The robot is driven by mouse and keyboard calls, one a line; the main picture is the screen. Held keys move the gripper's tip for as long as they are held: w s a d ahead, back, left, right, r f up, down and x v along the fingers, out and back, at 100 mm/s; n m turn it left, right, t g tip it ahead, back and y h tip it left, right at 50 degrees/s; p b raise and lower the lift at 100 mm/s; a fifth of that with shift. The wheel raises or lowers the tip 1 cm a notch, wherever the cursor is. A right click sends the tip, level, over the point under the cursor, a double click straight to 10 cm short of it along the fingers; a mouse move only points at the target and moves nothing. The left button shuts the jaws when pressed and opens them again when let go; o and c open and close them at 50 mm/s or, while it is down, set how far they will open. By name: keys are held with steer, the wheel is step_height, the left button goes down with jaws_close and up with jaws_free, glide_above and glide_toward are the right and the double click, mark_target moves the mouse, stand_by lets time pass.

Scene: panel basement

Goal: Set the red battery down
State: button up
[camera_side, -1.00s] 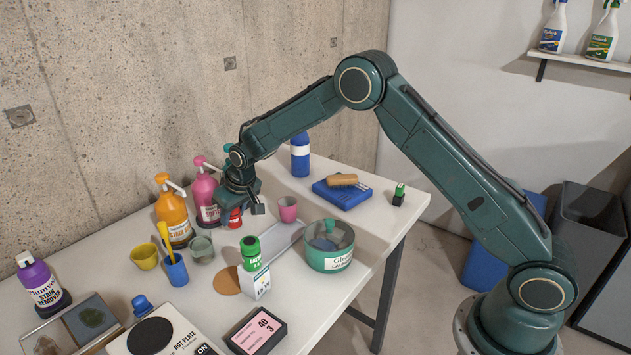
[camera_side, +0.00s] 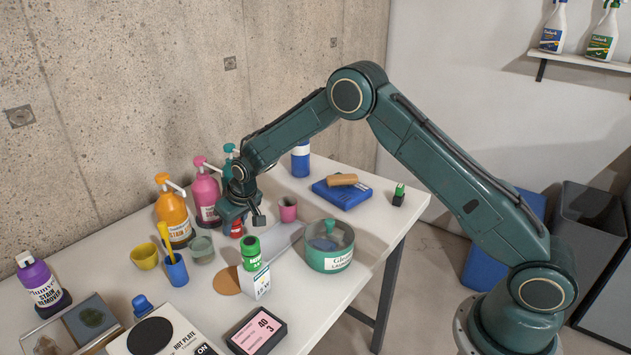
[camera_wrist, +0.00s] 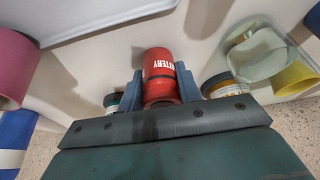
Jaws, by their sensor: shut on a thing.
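The red battery (camera_wrist: 160,78) is a red cylinder with white lettering, seen between the two fingers of my gripper (camera_wrist: 163,85) in the wrist view. My gripper is shut on it. In the side view my gripper (camera_side: 240,218) is low over the back of the white table, and a small red part of the battery (camera_side: 236,229) shows beneath it. The side view does not clearly show whether the battery's base touches the table.
A pink cup (camera_side: 288,209) stands close to the right. Pink (camera_side: 206,198) and orange (camera_side: 174,215) pump bottles stand to the left. A grey-green cup (camera_side: 201,249), a green-capped bottle (camera_side: 251,251) and a round green container (camera_side: 329,249) stand nearer the front. A grey tray (camera_side: 284,236) lies between.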

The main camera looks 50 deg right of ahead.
steer(key=o, duration=1.1)
steer(key=shift+c, duration=0.2)
steer(key=v, duration=1.2)
steer(key=shift+r, duration=0.2)
